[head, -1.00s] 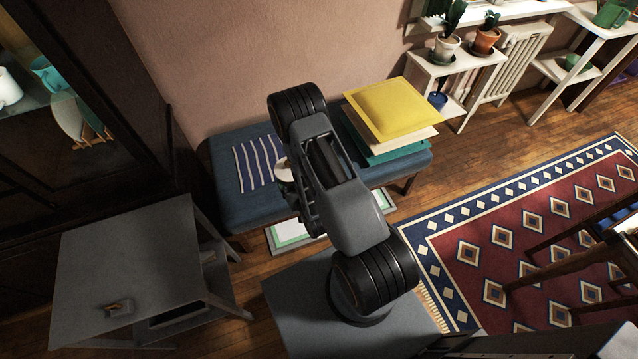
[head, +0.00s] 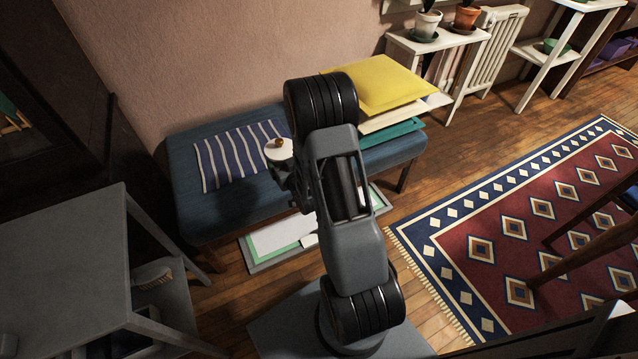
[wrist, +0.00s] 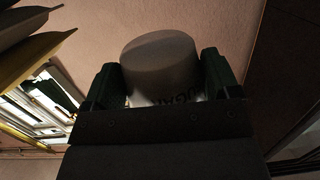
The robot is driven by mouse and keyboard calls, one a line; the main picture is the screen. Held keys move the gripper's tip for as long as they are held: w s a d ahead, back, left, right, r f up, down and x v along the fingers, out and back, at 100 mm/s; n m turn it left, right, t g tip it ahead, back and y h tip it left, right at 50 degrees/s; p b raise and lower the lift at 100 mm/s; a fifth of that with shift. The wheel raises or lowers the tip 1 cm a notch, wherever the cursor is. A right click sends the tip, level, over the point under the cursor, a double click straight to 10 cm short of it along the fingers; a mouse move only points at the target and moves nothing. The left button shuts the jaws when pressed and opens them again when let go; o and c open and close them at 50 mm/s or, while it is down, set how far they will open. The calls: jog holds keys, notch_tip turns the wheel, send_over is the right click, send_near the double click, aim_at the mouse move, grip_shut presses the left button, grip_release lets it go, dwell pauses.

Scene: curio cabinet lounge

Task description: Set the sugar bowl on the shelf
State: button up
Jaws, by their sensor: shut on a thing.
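The sugar bowl (head: 280,150) is white with a lid and a small brown knob. In the head view it shows left of my arm, over the blue bench, partly hidden by the arm. In the wrist view the pale round bowl (wrist: 160,62), with part of the lettering "SUGAR", sits between the two dark green fingers of my gripper (wrist: 160,82). My gripper is shut on it. At left, a grey side table (head: 65,235) has a lower shelf (head: 165,300) holding a brush. I cannot tell which shelf is meant.
A dark cabinet (head: 90,100) stands at left. White plant stands (head: 440,48) stand at the back. The grey table's visible top is mostly bare.

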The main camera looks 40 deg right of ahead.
jog(key=d+f+b, duration=0.1)
jog(key=b, duration=0.1)
jog(key=d+f+b, duration=0.1)
jog(key=f, duration=0.1)
jog(key=shift+w+d+b, duration=0.1)
jog(key=shift+w+b, duration=0.1)
jog(key=shift+b, duration=0.2)
jog(key=shift+h, duration=0.3)
jog(key=w+d+f+b, duration=0.1)
jog(key=d+f+b, duration=0.1)
jog(key=d+f, duration=0.1)
jog(key=w+d+f+b, duration=0.1)
jog(key=d+f+b, duration=0.1)
jog(key=d, duration=0.4)
jog(key=w+d+f+b, duration=0.1)
jog(key=d+f+b, duration=0.1)
jog(key=d+f, duration=0.2)
jog(key=shift+d+f, duration=0.2)
jog(key=shift+d, duration=0.1)
jog(key=shift+w+d+f, duration=0.1)
jog(key=shift+d+f, duration=0.05)
jog(key=shift+f, duration=0.05)
jog(key=f+b, duration=0.3)
jog(key=shift+d+f, duration=0.25)
jog(key=shift+f, duration=0.1)
jog(key=shift+r, duration=0.15)
